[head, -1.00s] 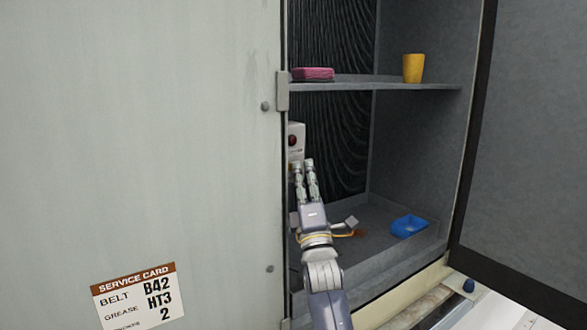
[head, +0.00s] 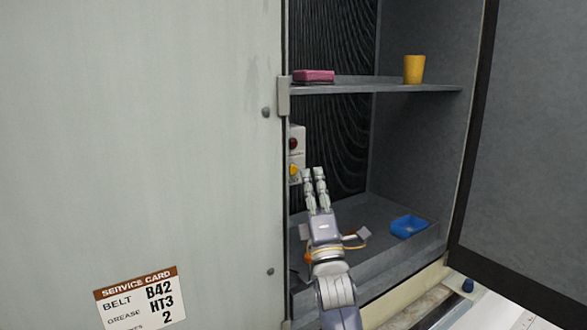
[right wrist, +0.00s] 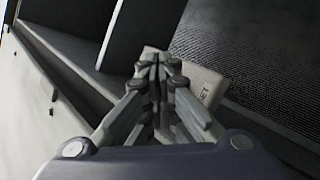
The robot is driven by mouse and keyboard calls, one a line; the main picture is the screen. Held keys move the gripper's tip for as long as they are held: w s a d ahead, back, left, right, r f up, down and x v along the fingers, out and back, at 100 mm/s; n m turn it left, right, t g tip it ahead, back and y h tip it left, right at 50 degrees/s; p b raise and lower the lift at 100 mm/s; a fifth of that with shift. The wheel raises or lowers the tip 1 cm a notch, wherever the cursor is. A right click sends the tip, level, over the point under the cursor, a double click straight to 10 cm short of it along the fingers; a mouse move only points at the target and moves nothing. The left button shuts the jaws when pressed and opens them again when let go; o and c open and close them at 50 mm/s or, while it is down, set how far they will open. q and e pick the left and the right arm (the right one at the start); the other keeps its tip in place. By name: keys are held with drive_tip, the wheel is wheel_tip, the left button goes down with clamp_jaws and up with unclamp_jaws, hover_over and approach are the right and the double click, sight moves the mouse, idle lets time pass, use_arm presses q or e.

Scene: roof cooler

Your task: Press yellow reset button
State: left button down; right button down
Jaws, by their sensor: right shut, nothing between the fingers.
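The yellow reset button (head: 294,170) shows in the head view, low on a pale control box (head: 299,140) inside the cabinet, just right of the grey panel's edge. I cannot tell the depth gap. In the right wrist view the shut fingers (right wrist: 158,65) point at a pale box (right wrist: 196,80), which they partly hide; the button does not show there. My left gripper is not in view.
A shelf (head: 420,88) above holds a pink block (head: 313,76) and a yellow cup (head: 414,68). The large grey panel (head: 140,130) borders the opening on the left; an open door (head: 530,150) stands right.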

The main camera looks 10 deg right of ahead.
drive_tip(key=s, duration=0.1)
drive_tip(key=s+d+p, duration=0.1)
drive_tip(key=s, duration=0.1)
idle(0.4)
